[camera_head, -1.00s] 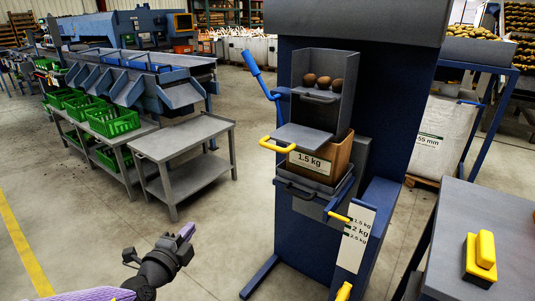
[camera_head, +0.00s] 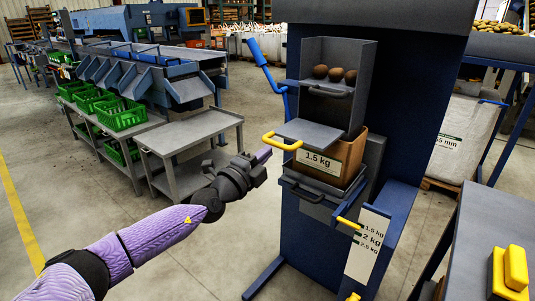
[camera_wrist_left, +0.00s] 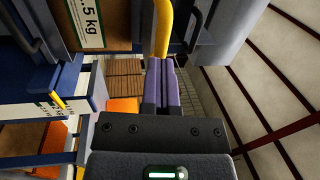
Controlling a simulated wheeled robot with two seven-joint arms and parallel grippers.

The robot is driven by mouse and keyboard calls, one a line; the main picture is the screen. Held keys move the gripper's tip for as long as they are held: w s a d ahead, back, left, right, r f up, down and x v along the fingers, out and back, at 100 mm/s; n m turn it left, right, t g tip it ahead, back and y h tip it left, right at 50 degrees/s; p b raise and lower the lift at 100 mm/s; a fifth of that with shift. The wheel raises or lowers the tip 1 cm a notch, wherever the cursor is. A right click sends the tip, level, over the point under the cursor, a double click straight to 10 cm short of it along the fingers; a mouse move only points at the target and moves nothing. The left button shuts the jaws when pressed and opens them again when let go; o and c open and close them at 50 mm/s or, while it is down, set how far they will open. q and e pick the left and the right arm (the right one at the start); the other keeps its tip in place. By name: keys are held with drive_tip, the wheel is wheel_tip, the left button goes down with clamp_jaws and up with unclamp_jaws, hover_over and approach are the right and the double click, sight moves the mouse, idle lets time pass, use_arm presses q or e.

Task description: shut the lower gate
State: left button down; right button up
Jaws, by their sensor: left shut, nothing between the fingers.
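The lower gate (camera_head: 310,132) is a grey plate sticking out level from the blue machine, below a bin with several potatoes (camera_head: 337,73). Its yellow handle (camera_head: 282,142) points out to the left; in the left wrist view the handle (camera_wrist_left: 163,28) is just past the fingertips. My left gripper (camera_head: 263,153) is shut and empty, its purple fingers just below and left of the handle. In the left wrist view the fingers (camera_wrist_left: 160,85) are together and point at the handle; whether they touch it I cannot tell. My right gripper is not in view.
A brown box labelled 1.5 kg (camera_head: 334,157) sits below the gate. A blue lever (camera_head: 258,52) rises left of the bin. A grey table (camera_head: 185,146) stands to the left; the floor between is clear.

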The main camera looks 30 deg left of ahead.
use_arm(q)
drive_tip(key=shift+w, duration=0.55)
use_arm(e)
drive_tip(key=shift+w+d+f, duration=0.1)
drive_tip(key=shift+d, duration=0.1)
use_arm(q)
drive_tip(key=shift+r, duration=0.1)
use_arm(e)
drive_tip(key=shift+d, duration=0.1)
